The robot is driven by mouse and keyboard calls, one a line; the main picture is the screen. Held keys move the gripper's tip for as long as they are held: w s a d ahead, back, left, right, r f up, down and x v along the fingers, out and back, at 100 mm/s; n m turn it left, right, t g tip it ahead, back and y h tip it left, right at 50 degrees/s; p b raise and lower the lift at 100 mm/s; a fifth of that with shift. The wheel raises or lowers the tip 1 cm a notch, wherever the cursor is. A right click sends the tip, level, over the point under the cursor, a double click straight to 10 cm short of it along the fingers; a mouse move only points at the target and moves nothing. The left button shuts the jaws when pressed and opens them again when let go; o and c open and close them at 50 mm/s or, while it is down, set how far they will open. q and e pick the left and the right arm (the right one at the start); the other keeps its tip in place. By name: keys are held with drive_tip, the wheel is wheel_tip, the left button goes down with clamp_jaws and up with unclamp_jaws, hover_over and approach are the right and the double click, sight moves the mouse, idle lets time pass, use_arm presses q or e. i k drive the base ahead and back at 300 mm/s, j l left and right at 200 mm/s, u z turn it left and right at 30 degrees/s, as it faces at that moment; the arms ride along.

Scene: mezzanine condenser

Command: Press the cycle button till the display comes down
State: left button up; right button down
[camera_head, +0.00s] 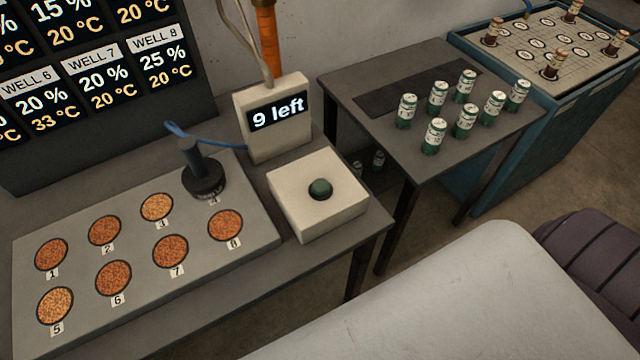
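The cycle button (320,188) is a dark green round knob on top of a cream box (335,215). The box sits at the right end of the grey bench. Behind it stands a cream display unit (265,143) whose black screen (278,112) reads "9 left". Nothing touches the button. Neither of my grippers shows in the head view. The large pale surface at the bottom right seems to be part of my own body.
A well readout board (90,80) stands behind. Several green-and-white cans (433,136) stand on the side table (400,65). A teal cabinet (520,130) stands beyond.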

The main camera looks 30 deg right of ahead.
sight(321, 187)
drive_tip(key=j+z, duration=0.35)
drive_tip(key=j, duration=0.35)
drive_tip(key=j+z, duration=0.3)
drive_tip(key=j, duration=0.4)
